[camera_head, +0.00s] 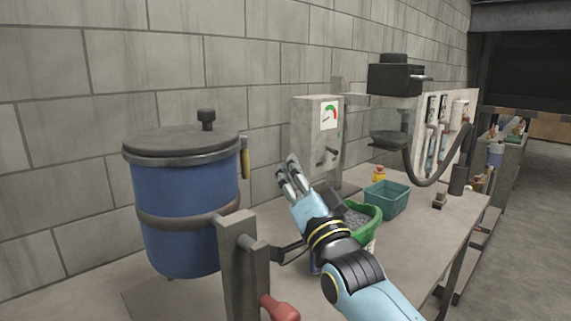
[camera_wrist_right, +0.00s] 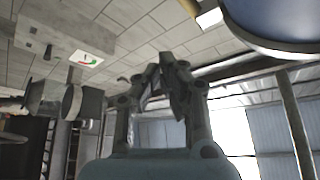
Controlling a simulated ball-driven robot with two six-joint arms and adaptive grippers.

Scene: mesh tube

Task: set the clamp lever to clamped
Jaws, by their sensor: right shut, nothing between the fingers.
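A blue pot (camera_head: 185,215) with a grey lid (camera_head: 180,142) stands at the left in the head view. A yellow-handled lever (camera_head: 245,157) hangs upright at the right edge of the lid; it seems to be the clamp lever. A yellowish end beside the pot, probably the same lever (camera_wrist_right: 210,18), shows at the top of the right wrist view. My right gripper (camera_head: 289,175) is shut and empty, to the right of the lever and apart from it. Its fingers (camera_wrist_right: 172,58) also show in the wrist view. My left gripper is not in view.
A grey gauge box (camera_head: 318,125) stands behind my right gripper. A green bowl (camera_head: 365,212) of grey pieces and a teal bin (camera_head: 387,198) sit on the bench (camera_head: 420,240). A post (camera_head: 243,265) and a red handle (camera_head: 280,309) stand in front of the pot.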

